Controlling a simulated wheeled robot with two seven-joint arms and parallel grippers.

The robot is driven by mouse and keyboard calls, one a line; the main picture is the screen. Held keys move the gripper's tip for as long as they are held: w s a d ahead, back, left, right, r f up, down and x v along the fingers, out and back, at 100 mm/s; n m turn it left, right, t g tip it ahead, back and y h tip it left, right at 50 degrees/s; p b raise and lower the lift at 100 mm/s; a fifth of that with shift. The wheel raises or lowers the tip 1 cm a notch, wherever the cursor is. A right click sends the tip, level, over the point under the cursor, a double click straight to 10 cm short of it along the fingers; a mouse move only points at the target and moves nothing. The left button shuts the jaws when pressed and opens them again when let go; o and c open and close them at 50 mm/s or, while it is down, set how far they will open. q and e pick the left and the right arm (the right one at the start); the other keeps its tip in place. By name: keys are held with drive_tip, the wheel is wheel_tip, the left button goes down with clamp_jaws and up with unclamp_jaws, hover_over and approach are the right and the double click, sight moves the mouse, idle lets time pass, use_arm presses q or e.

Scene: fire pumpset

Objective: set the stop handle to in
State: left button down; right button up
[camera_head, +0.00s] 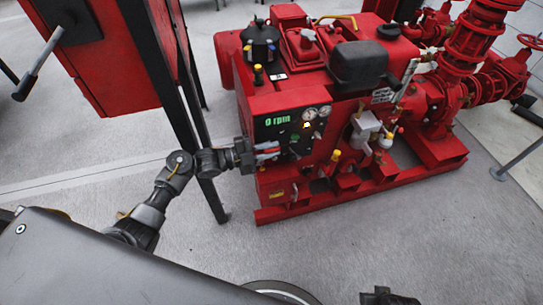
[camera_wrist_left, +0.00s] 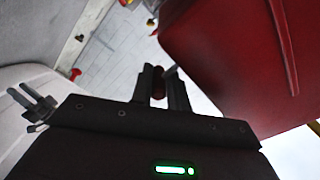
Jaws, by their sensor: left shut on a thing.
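The control panel (camera_head: 308,126) on the front of the red pumpset carries a green "0 rpm" readout, two round gauges and small knobs. My left gripper (camera_head: 266,152) is at the left edge of this panel, below the readout. It is shut on a small red piece that I take for the stop handle (camera_wrist_left: 158,90). In the left wrist view the dark red handle shows between the two fingers (camera_wrist_left: 164,84). The fingers hide much of it, and I cannot tell whether it is in or out. A dark part at the bottom edge looks like my right gripper (camera_head: 388,298).
A red cabinet (camera_head: 108,70) on black posts (camera_head: 165,85) stands left of the pumpset, close to my left arm. Red pipes and valves (camera_head: 468,55) rise at the right. The red base frame (camera_head: 370,187) runs along the floor. Grey floor in front is clear.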

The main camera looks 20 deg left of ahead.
use_arm(q)
drive_tip(key=shift+w+a, duration=0.1)
drive_tip(key=shift+a, duration=0.05)
use_arm(e)
drive_tip(key=shift+s+r, duration=0.1)
drive_tip(key=shift+r, duration=0.15)
use_arm(q)
drive_tip(key=c, duration=1.4)
unclamp_jaws()
drive_tip(key=shift+w, duration=0.1)
drive_tip(key=shift+o, duration=0.2)
drive_tip(key=v, duration=0.7)
drive_tip(key=shift+a, duration=0.25)
use_arm(e)
drive_tip(key=shift+a+r, duration=0.1)
drive_tip(key=shift+r, duration=0.15)
drive_tip(key=shift+f, duration=0.15)
